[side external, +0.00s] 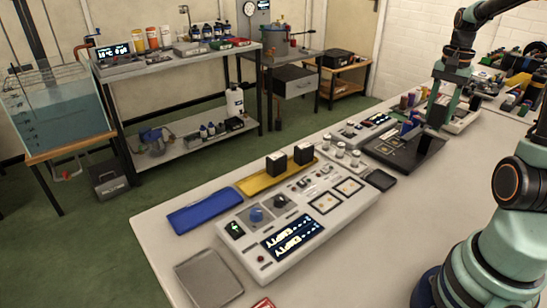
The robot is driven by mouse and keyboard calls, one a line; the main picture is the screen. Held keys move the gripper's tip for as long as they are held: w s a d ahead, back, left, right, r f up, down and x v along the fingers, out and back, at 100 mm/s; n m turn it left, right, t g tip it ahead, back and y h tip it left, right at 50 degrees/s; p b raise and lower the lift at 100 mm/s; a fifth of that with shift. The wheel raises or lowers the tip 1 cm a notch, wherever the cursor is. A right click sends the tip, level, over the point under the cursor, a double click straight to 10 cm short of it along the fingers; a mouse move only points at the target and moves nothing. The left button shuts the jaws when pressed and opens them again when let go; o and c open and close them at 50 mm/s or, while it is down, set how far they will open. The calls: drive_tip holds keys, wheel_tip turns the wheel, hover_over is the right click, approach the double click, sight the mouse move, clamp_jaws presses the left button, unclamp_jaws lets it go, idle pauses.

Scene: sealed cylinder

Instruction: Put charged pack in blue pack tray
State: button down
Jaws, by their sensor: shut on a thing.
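The blue pack tray (205,210) lies flat and empty at the left of the bench, behind the pale console. The yellow tray (250,185) beside it bears two upright black packs (276,164) (303,154). The console (300,215) shows "EMPTY" twice on its display (292,236), and its two square bays (325,203) look bare. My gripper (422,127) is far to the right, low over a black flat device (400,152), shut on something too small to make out. Which pack is charged cannot be told.
A grey plate (208,280) lies at the bench's near left. Small white-topped jars (345,153) and a black pad (381,180) sit between the console and the black device. More clutter crowds the far right.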

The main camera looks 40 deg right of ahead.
drive_tip(key=s+d+m, duration=0.1)
drive_tip(key=s+d, duration=0.1)
hover_over(424, 184)
wheel_tip(424, 184, down, 15)
drive_tip(key=shift+f, duration=2.4)
drive_tip(key=shift+f, duration=0.1)
drive_tip(key=shift+c, duration=2)
unclamp_jaws()
